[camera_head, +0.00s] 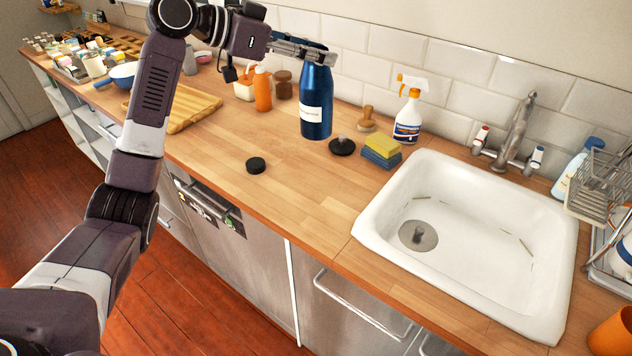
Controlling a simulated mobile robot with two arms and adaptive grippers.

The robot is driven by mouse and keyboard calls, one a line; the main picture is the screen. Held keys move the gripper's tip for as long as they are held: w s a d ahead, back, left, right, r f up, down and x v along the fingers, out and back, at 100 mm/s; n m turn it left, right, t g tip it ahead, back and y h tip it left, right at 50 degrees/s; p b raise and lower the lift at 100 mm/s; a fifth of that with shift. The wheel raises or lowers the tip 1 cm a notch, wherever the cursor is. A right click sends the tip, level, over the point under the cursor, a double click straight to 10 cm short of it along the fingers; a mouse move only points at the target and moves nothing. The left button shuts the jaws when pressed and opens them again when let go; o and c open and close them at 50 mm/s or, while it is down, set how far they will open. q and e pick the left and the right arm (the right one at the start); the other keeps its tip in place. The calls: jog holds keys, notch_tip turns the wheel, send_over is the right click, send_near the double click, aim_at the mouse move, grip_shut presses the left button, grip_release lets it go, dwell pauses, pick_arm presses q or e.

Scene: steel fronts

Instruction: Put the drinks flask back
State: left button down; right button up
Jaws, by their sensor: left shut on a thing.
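The blue drinks flask (314,92) with a white label stands upright at the back of the wooden counter, left of the sink. My left gripper (318,52) reaches in from the left and is shut on the flask near its top. The fingers hide part of the flask's upper end. I cannot tell whether its base touches the counter or is slightly above it. A small black round disc (256,165), perhaps a lid, lies on the counter in front and to the left. My right gripper is not in view.
Close right of the flask are a black knobbed item (342,146), a sponge stack (381,153), a wooden brush (367,120) and a spray bottle (408,118). An orange bottle (263,90) stands left. The white sink (470,285) is right. The front counter is mostly clear.

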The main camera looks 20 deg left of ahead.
aim_at(316, 136)
pick_arm(q)
notch_tip(316, 136, down, 15)
jog(key=p, duration=0.3)
jog(key=shift+r, duration=0.1)
notch_tip(316, 136, down, 5)
jog(key=shift+r+p, duration=0.2)
jog(key=shift+p, duration=0.4)
jog(key=shift+f, duration=0.1)
jog(key=shift+f, duration=0.1)
jog(key=c, duration=1.4)
grip_release()
